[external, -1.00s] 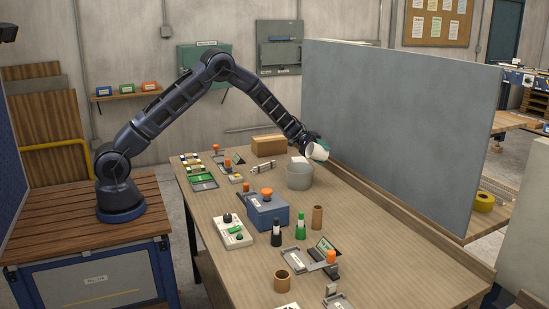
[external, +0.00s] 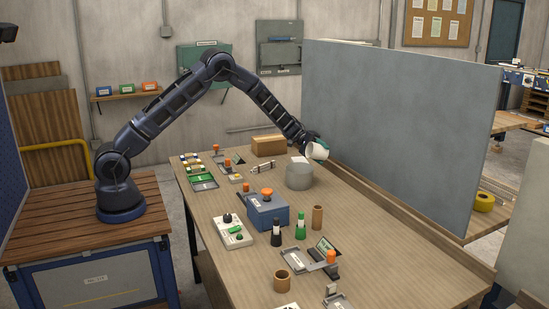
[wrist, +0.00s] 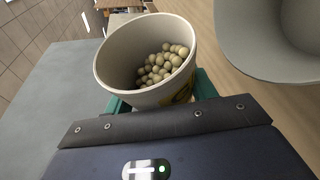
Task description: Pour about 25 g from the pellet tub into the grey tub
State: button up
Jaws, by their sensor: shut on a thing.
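The pellet tub (external: 316,151) is a white tub held tilted in my gripper (external: 320,143), above and to the right of the grey tub in the external view. In the wrist view the pellet tub (wrist: 112,67) holds many round beige pellets (wrist: 163,65) gathered toward one side, below the rim. My gripper (wrist: 160,97) is shut on it, with green finger parts showing on both sides. The grey tub (external: 299,177) stands on the table; its rim also shows in the wrist view (wrist: 243,60). The part of its inside in view shows no pellets. No pellets are seen falling.
A cardboard box (external: 268,145) sits behind the grey tub. A grey partition (external: 400,120) rises along the table's right side. A blue box with an orange knob (external: 267,212) and several small fixtures stand nearer the front. The table right of them is clear.

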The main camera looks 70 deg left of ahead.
aim_at(320, 153)
jog(key=shift+s+a+r+m+t+h, duration=0.1)
jog(key=shift+s+r+m+t+h, duration=0.05)
jog(key=shift+s+r+m, duration=0.25)
jog(key=shift+s+a+r+m+t+h, duration=0.15)
jog(key=shift+s+m, duration=0.15)
jog(key=shift+s, duration=0.2)
dwell(1.8)
jog(key=shift+s+f+m, duration=0.25)
jog(key=shift+f+m, duration=0.1)
jog(key=shift+m, duration=0.35)
dwell(1.8)
jog(key=shift+s+r+m+t+h, duration=0.3)
jog(key=shift+r+m+t+h, duration=0.2)
jog(key=shift+m, duration=0.2)
dwell(1.9)
jog(key=shift+f, duration=0.1)
